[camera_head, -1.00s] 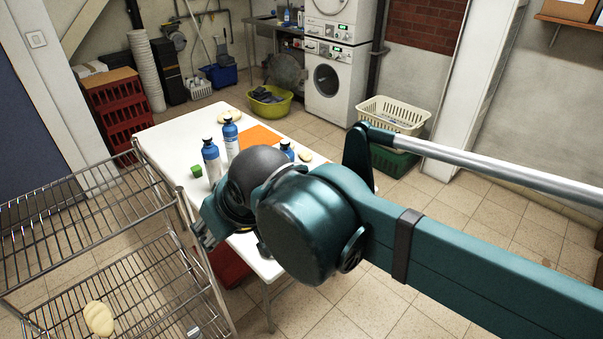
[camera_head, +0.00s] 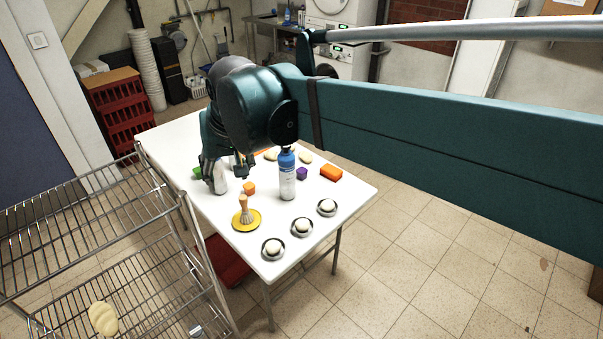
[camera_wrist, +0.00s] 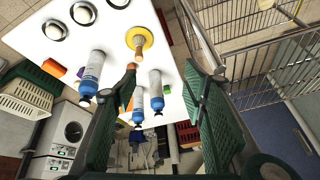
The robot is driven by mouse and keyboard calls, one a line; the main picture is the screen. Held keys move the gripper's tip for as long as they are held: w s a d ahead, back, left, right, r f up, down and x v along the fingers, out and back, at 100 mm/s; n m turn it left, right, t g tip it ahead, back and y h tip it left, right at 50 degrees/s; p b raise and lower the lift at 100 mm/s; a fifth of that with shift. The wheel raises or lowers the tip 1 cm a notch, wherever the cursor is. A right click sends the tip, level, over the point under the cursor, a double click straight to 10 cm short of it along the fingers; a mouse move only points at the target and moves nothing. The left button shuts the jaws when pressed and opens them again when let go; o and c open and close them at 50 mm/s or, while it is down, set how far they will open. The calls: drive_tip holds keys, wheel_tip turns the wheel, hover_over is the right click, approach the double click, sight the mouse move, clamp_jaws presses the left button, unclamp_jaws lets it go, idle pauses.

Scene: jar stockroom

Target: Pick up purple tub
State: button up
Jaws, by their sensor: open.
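The purple tub (camera_head: 302,173) is a small purple piece on the white table (camera_head: 345,195), just right of a blue-and-white bottle (camera_head: 287,178). My gripper (camera_head: 225,172) is above the left part of the table, left of that bottle and apart from the tub. In the wrist view its two fingers (camera_wrist: 160,80) are spread wide. Two more bottles (camera_wrist: 138,105) (camera_wrist: 157,92) show in the gap between them, and no contact is clear.
An orange block (camera_head: 331,173) lies right of the tub. Three dishes with pale round items (camera_head: 302,226) line the front right edge. A brush stands on a yellow plate (camera_head: 247,227). A wire rack (camera_head: 90,230) stands left.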

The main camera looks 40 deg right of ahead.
drive_tip(key=w+d+r+m+g+p, duration=0.2)
drive_tip(key=w+d+m, duration=0.2)
drive_tip(key=w+d, duration=0.45)
drive_tip(key=m+g+p, duration=0.3)
drive_tip(key=m+p, duration=0.2)
drive_tip(key=m, duration=0.4)
hover_over(302, 169)
drive_tip(key=shift+y, duration=0.4)
wheel_tip(302, 169, down, 27)
drive_tip(key=shift+s+f, duration=0.15)
drive_tip(key=shift+f, duration=0.4)
drive_tip(key=shift+f, duration=1.25)
drive_tip(key=shift+f, duration=0.15)
